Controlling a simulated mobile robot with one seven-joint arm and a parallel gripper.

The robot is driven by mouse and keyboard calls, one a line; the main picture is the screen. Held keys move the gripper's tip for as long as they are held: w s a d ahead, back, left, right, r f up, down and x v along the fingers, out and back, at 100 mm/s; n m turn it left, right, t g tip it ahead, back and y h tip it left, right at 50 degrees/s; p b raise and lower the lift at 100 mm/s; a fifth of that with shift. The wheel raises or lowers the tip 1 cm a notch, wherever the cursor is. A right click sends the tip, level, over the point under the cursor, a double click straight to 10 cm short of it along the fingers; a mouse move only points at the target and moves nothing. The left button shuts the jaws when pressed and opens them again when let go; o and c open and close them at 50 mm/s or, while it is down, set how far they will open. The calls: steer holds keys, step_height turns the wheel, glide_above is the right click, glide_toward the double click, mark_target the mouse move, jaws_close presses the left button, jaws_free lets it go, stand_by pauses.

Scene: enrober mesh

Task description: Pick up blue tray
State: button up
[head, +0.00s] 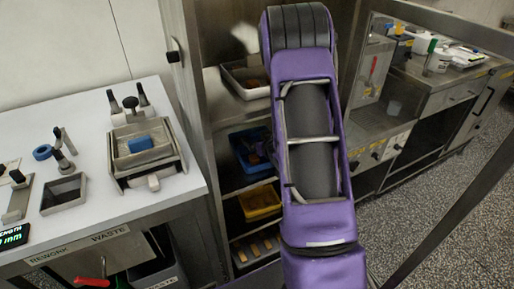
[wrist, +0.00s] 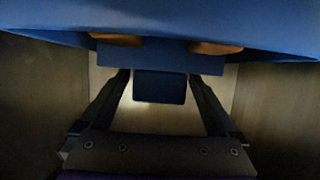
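The blue tray (head: 243,155) sits on a middle shelf of the steel cabinet in the head view, partly hidden behind my purple arm. Small brown pieces lie in it. In the wrist view the blue tray (wrist: 160,55) fills the top of the picture, very close, with two orange-brown patches at its edge. A dark blue block-like tab (wrist: 160,87) hangs from its middle. My gripper (wrist: 160,78) has its two dark fingers spread on either side of this tab; contact is not clear. My gripper is hidden in the head view.
A metal tray (head: 247,83) sits on the shelf above, and a yellow tray (head: 261,202) on the shelf below. Cabinet walls stand close on both sides in the wrist view. A white worktable (head: 90,205) is at left, a steel counter (head: 446,84) at right.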

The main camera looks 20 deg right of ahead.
jaws_close()
steer(key=shift+r, duration=0.25)
stand_by(0.4)
